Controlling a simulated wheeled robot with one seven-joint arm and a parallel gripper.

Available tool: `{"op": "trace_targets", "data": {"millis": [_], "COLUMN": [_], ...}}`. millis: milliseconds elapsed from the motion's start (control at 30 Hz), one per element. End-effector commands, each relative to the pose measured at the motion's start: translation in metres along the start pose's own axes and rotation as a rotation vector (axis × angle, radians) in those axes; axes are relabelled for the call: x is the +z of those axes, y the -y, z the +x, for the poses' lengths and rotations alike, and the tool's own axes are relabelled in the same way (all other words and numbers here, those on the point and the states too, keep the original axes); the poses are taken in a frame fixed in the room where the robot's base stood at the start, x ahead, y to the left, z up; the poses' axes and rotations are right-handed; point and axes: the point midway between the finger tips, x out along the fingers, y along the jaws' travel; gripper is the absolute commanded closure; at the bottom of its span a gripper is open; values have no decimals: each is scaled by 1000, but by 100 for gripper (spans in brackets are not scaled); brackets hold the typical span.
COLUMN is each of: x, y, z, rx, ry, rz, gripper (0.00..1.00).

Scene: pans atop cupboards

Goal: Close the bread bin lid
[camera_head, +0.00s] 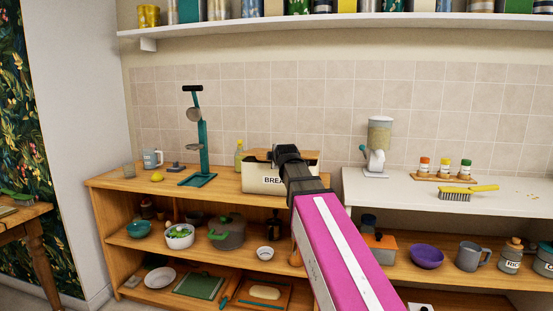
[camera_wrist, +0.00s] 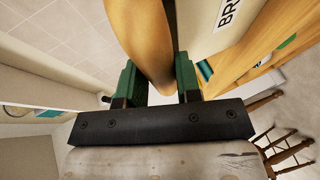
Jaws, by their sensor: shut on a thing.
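The cream bread bin (camera_head: 254,182), lettered "BREA…", stands on the wooden cupboard top. Its wooden lid (camera_head: 311,155) shows at the top of the bin, partly hidden behind my gripper (camera_head: 284,150); I cannot tell the lid's exact angle. In the wrist view, my gripper (camera_wrist: 158,82) has its green fingers on both sides of the wooden lid (camera_wrist: 142,35) and is shut on it. The bin's cream wall (camera_wrist: 196,28) with part of its lettering lies just right of the lid there.
A teal stand (camera_head: 203,150) and a yellow bottle (camera_head: 239,155) stand left of the bin. A blender (camera_head: 378,140) and a brush (camera_head: 456,195) are on the white counter (camera_head: 400,200) to the right. A shelf (camera_head: 330,25) hangs above.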

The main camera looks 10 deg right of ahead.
Motion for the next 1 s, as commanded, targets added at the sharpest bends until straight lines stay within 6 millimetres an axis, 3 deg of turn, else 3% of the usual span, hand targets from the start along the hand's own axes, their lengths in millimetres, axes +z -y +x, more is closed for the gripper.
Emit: {"op": "trace_targets", "data": {"millis": [67, 100, 133, 167, 567, 1000], "x": [0, 0, 0, 0, 0, 0], "y": [0, 0, 0, 0, 1, 2], "z": [0, 0, 0, 0, -10, -87], "rx": [-2, -1, -1, -1, 1, 1], "ry": [-1, -1, -1, 0, 0, -1], "rz": [3, 3, 3, 3, 1, 2], "gripper": [100, 55, 46, 43, 43, 43]}}
